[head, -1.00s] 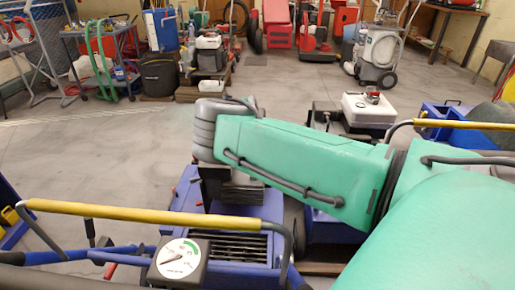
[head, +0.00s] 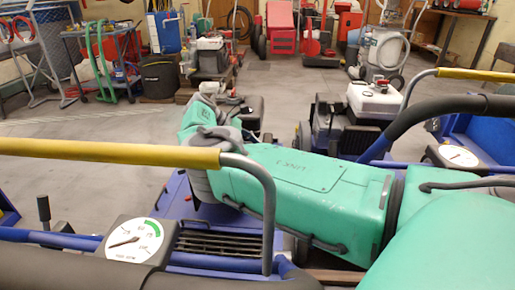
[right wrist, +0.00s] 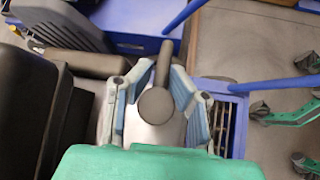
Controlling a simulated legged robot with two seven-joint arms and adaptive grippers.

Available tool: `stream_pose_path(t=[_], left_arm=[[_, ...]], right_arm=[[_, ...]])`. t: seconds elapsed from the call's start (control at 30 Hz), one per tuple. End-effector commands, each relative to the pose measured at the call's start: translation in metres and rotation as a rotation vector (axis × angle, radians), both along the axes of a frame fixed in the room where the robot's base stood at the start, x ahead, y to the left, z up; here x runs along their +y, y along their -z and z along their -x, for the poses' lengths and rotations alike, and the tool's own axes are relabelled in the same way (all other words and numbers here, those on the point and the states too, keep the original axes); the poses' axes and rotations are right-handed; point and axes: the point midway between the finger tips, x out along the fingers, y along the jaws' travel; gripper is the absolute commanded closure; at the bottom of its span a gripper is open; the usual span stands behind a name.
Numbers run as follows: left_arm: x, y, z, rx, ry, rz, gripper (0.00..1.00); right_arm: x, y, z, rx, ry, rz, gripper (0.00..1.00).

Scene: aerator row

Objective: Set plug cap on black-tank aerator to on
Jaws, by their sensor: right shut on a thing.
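In the right wrist view my right gripper (right wrist: 158,78) has its two grey-blue fingers on either side of a dark grey plug cap (right wrist: 156,104), a round disc with a short handle, and is shut on it. A black tank (right wrist: 22,100) fills the left edge of that view, beside the fingers. In the head view my green right arm reaches in from the right, and its gripper (head: 222,99) is over the blue aerator (head: 205,235). A black part (head: 252,112) shows just past it. The arm and gripper hide the plug cap there. My left gripper is in neither current view.
A yellow-sleeved handle (head: 110,151) and a dial gauge (head: 136,241) are in front. A white-tank machine (head: 374,98) stands behind my arm, and another blue machine with a gauge (head: 457,156) is at right. Open floor (head: 90,165) lies at left.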

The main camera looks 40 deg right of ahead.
Motion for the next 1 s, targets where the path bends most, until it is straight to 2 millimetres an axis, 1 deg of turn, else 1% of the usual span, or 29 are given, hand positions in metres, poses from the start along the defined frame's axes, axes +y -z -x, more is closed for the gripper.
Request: stream_pose_path(t=[0.03,0.37,0.4,0.5,0.83,0.93,1.0], left_arm=[[0.0,0.001,0.0,0.0,0.0,0.0,0.43],[0.0,0.001,0.0,0.0,-0.001,0.0,0.43],[0.0,0.001,0.0,0.0,-0.001,0.0,0.43],[0.0,0.002,0.0,0.0,-0.001,0.0,0.43],[0.0,0.001,0.001,-0.003,-0.001,0.0,0.43],[0.0,0.0,0.002,-0.003,0.0,0.0,0.43],[0.0,0.0,0.002,-0.003,0.0,-0.001,0.43]], right_arm=[[0.007,0.006,-0.005,-0.004,-0.023,-0.009,1.0],[0.009,0.009,-0.005,0.003,-0.024,-0.013,1.0],[0.009,0.009,-0.005,0.003,-0.024,-0.013,0.82],[0.008,0.009,-0.004,0.004,-0.022,-0.013,0.51],[0.006,0.003,-0.002,0.001,-0.014,-0.006,0.51],[0.01,-0.003,-0.006,0.001,-0.015,-0.006,0.51],[0.017,-0.01,-0.012,0.0,-0.016,-0.006,0.51]])
